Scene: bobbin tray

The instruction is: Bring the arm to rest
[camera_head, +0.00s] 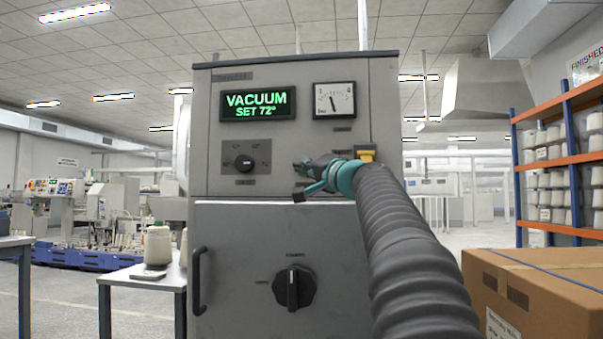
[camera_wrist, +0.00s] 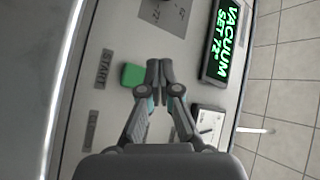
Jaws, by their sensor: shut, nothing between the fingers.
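My gripper (camera_head: 305,181) is in front of the right part of the grey cabinet (camera_head: 220,165), at the end of my raised arm. In the wrist view my gripper (camera_wrist: 160,68) has its two fingers together, with nothing held. The fingertips are just beside a green button (camera_wrist: 133,76) near a START label (camera_wrist: 103,69); I cannot tell whether they touch the panel. In the head view my gripper and arm hide that button.
The cabinet has a lit VACUUM SET 72° display (camera_head: 258,104), a dial gauge (camera_head: 334,100), a small knob (camera_head: 245,163), a large rotary switch (camera_head: 293,288) and a door handle (camera_head: 198,281). A cardboard box (camera_head: 550,285) stands right; a small table (camera_head: 140,278) with a bobbin stands left.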

